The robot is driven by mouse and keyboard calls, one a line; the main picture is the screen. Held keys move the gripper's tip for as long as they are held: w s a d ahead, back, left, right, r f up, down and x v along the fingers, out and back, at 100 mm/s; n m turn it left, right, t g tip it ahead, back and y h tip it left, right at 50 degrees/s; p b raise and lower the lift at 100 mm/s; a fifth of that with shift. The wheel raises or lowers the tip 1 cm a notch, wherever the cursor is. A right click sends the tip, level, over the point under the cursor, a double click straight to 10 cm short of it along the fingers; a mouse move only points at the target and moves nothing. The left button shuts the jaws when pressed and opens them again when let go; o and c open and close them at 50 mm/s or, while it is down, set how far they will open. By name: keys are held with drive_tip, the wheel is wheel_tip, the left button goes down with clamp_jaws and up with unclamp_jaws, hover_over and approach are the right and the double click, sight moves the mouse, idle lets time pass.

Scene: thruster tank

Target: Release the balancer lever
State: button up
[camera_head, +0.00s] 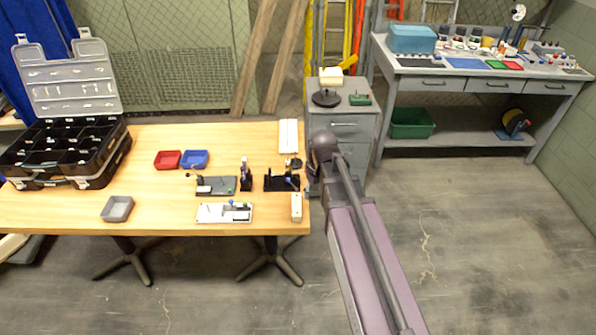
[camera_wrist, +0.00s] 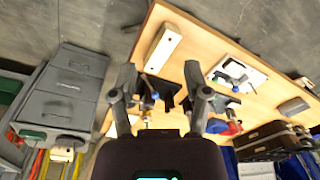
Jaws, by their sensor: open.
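Several small fixtures stand at the right end of the wooden table (camera_head: 150,220); I cannot tell for sure which is the balancer. A black fixture with a blue knob (camera_head: 282,183) is nearest my arm. It shows partly between the fingers in the wrist view (camera_wrist: 160,88). A white plate fixture (camera_head: 212,213) has blue and green parts; it is at right in the wrist view (camera_wrist: 226,72). A grey plate fixture (camera_head: 216,187) and a black upright piece (camera_head: 246,174) are beside these. My gripper (camera_wrist: 160,72) is open and empty above the table; my arm hides it in the head view.
A white bar (camera_head: 296,208) and a pale block (camera_head: 288,134) lie at the table's right end. Red (camera_head: 167,160), blue (camera_head: 194,159) and grey (camera_head: 117,208) bins and an open black case (camera_head: 60,155) are left. A grey drawer cabinet (camera_head: 350,130) stands behind my arm.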

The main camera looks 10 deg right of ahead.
drive_tip(key=s+d+m+h, duration=0.1)
drive_tip(key=s+d+m, duration=0.2)
drive_tip(key=s, duration=0.5)
drive_tip(key=shift+s+d+m, duration=0.15)
drive_tip(key=shift+s+m, duration=0.25)
drive_tip(key=shift+m, duration=0.5)
